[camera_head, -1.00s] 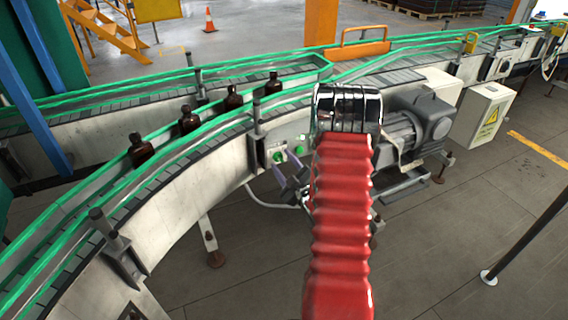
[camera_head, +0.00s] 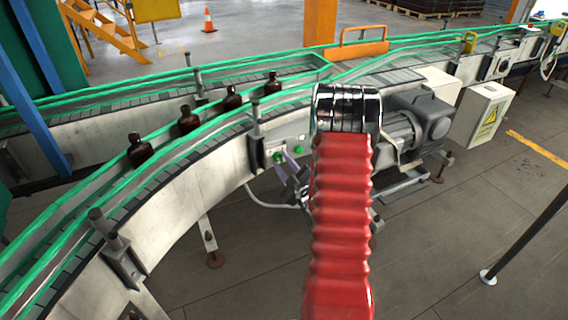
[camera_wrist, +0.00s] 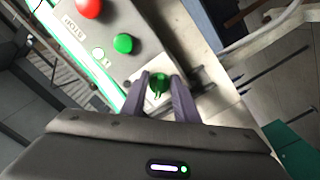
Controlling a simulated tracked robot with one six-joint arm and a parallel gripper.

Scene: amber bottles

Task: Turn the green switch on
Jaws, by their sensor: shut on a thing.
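The green switch (camera_wrist: 159,84) is a round green knob on the conveyor's side panel, seen between my fingertips in the wrist view. It also shows small in the head view (camera_head: 278,157). My gripper (camera_wrist: 160,80) has its two purple-grey fingers on either side of the knob, shut on it. In the head view my gripper (camera_head: 287,165) reaches the panel from below right, partly hidden behind my red arm. The fingers cover the knob's sides, and its exact angle is hard to tell.
A green button (camera_wrist: 124,43) and a red button (camera_wrist: 89,8) sit on the same panel beside the switch. Several amber bottles (camera_head: 188,122) stand on the conveyor. A grey motor (camera_head: 425,115) stands right of my arm.

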